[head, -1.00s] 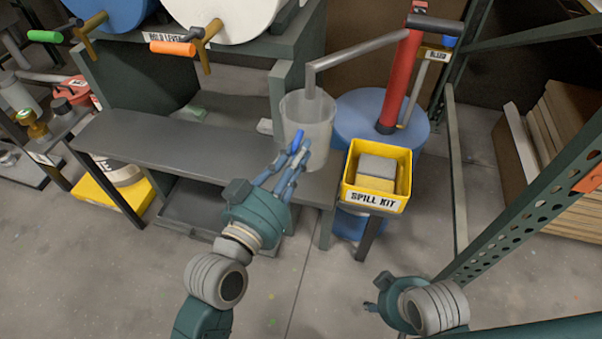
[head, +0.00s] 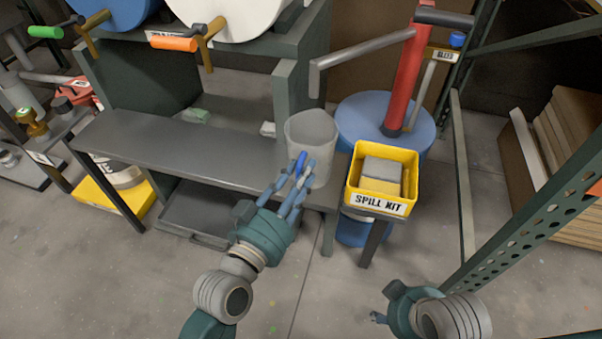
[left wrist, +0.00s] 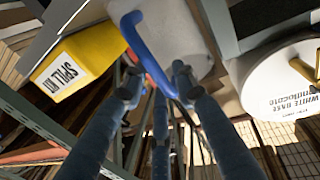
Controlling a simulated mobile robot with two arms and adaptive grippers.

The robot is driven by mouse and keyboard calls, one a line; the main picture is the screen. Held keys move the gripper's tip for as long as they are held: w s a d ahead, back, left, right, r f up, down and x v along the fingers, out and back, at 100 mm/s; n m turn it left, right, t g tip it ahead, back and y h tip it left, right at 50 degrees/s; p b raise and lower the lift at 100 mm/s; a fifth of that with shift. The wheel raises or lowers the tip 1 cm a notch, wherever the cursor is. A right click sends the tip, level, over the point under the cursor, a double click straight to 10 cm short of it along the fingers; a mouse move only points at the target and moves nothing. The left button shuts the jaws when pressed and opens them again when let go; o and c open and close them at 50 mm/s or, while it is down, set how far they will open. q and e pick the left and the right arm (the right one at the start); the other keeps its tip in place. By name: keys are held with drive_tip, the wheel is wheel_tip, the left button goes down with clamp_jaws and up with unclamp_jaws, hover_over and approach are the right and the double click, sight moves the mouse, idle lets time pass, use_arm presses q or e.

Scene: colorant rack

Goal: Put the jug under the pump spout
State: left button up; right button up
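The jug (head: 312,135) is a translucent grey cup with a blue handle (head: 300,162). In the head view its rim shows just below the tip of the pump spout (head: 314,88), by the right end of the grey shelf. I cannot tell whether its base touches the shelf. My left gripper (head: 298,178) is shut on the handle. In the left wrist view the blue handle (left wrist: 147,52) runs between the fingers, with the jug's pale body (left wrist: 185,35) behind it. My right gripper (head: 377,317) is low in the head view; its finger opening is unclear.
The red pump (head: 408,80) stands on a blue drum (head: 360,125). A yellow spill kit bin (head: 354,190) stands close right of the jug. The grey shelf (head: 180,155) is mostly clear at left. A green perforated upright (head: 530,215) stands at right.

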use_arm(q)
drive_tip(key=shift+r, duration=0.2)
drive_tip(key=p+v, duration=0.1)
drive_tip(key=v, duration=1.1)
drive_tip(key=s+a+f+g+y, duration=0.1)
drive_tip(key=a+f+g+y, duration=0.15)
drive_tip(key=f, duration=0.35)
drive_tip(key=a+f+g+y, duration=0.1)
drive_tip(key=f+g, duration=0.2)
drive_tip(key=f, duration=0.2)
drive_tip(key=s+a+f+n+g+y, duration=0.3)
drive_tip(key=s+a+f+g+y, duration=0.2)
drive_tip(key=a, duration=0.8)
drive_tip(key=s+f+g, duration=0.1)
drive_tip(key=s+f, duration=0.2)
drive_tip(key=s, duration=0.2)
drive_tip(key=shift+s+f+n+g, duration=0.15)
drive_tip(key=shift+f+n+g, duration=0.1)
drive_tip(key=shift+n+g, duration=0.15)
